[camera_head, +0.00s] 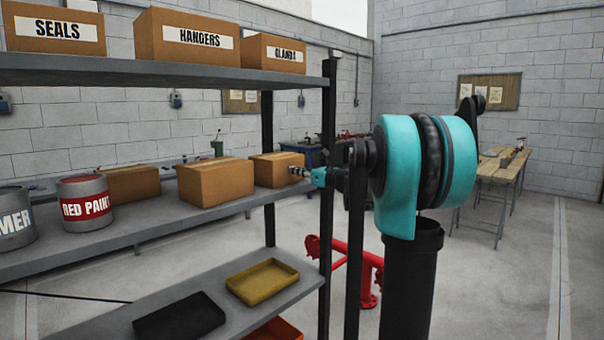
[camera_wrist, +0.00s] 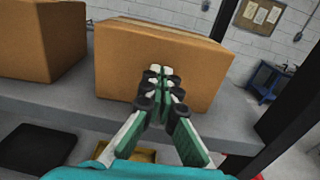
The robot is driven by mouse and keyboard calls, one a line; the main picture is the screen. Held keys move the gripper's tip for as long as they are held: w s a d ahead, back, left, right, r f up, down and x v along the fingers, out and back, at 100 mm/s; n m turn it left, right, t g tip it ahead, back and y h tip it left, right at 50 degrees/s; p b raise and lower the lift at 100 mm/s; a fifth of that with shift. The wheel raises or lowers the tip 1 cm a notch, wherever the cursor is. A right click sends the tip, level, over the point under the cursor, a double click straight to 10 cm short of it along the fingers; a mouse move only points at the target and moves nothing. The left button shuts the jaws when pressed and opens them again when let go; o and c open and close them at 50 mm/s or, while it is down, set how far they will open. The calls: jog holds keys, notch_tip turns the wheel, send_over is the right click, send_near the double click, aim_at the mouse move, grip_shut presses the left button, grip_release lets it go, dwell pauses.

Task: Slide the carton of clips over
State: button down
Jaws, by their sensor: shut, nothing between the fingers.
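A plain brown carton (camera_head: 275,170) stands at the right end of the middle shelf; no CLIPS label shows on the faces in view. It fills much of the wrist view (camera_wrist: 160,50), upright and slightly turned. My gripper (camera_head: 296,171) is at this carton's right side in the head view, with its fingers pointing left. In the wrist view my gripper (camera_wrist: 161,74) is shut and empty, its fingertips in front of the carton's near face. I cannot tell whether they touch it. The fingers hide part of that face.
A second carton (camera_head: 215,182) stands just left of it, and a third (camera_head: 130,184) farther left, beside a red paint can (camera_head: 84,198). A black shelf post (camera_head: 327,170) rises near my arm. Yellow (camera_head: 262,282) and black (camera_head: 180,318) trays lie on the shelf below.

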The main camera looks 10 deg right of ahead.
jog(key=shift+a, duration=0.1)
jog(key=x, duration=2)
jog(key=shift+w+a, duration=0.3)
